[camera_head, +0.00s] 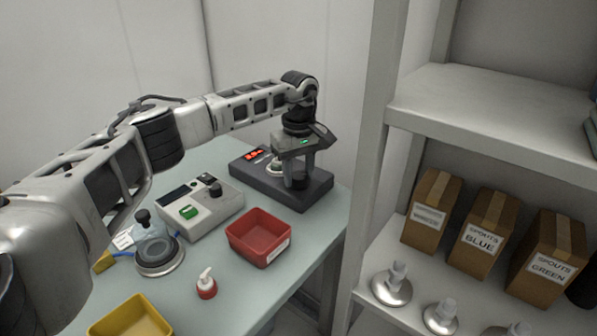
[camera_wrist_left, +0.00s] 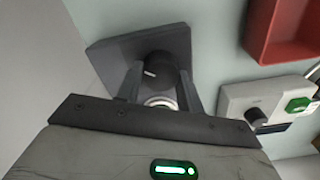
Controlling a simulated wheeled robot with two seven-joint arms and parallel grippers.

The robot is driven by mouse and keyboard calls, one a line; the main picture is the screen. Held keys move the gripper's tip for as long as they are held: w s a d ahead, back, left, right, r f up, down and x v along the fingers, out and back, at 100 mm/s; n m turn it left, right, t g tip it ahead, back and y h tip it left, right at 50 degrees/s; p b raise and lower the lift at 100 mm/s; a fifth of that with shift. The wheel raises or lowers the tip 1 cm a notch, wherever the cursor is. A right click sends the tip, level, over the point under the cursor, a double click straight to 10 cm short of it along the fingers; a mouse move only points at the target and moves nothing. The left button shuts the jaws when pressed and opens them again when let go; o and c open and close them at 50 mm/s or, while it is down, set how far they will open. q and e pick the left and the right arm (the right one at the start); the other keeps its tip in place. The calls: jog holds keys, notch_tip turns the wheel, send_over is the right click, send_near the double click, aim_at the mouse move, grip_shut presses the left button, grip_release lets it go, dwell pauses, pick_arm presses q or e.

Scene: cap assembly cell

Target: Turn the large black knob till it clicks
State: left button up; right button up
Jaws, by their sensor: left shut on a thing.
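The large black knob (camera_wrist_left: 158,68) with a white pointer mark stands on a dark grey device (camera_wrist_left: 105,55) in the left wrist view. My left gripper (camera_wrist_left: 163,85) has one finger on each side of the knob and is shut on it. In the head view the gripper (camera_head: 297,178) reaches down from above onto the device (camera_head: 317,193), and its fingers partly hide the knob (camera_head: 299,182). A round pale, shiny part sits close to the knob on the same device. The device's red display is lit. My right gripper is not in view.
A grey box (camera_head: 205,215) with a green button and small black knob stands to the left. A red bin (camera_head: 258,238), a glass vessel (camera_head: 157,250), a small red-and-white bottle (camera_head: 206,285) and a yellow bin (camera_head: 130,318) are nearer. A shelf with cartons (camera_head: 432,212) rises at right.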

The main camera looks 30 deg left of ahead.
aim_at(298, 174)
pick_arm(q)
jog(key=shift+w+r, duration=0.1)
jog(key=shift+r, duration=0.05)
jog(key=o, duration=1)
notch_tip(298, 174, up, 16)
jog(key=shift+f+b, duration=0.1)
jog(key=shift+b, duration=0.2)
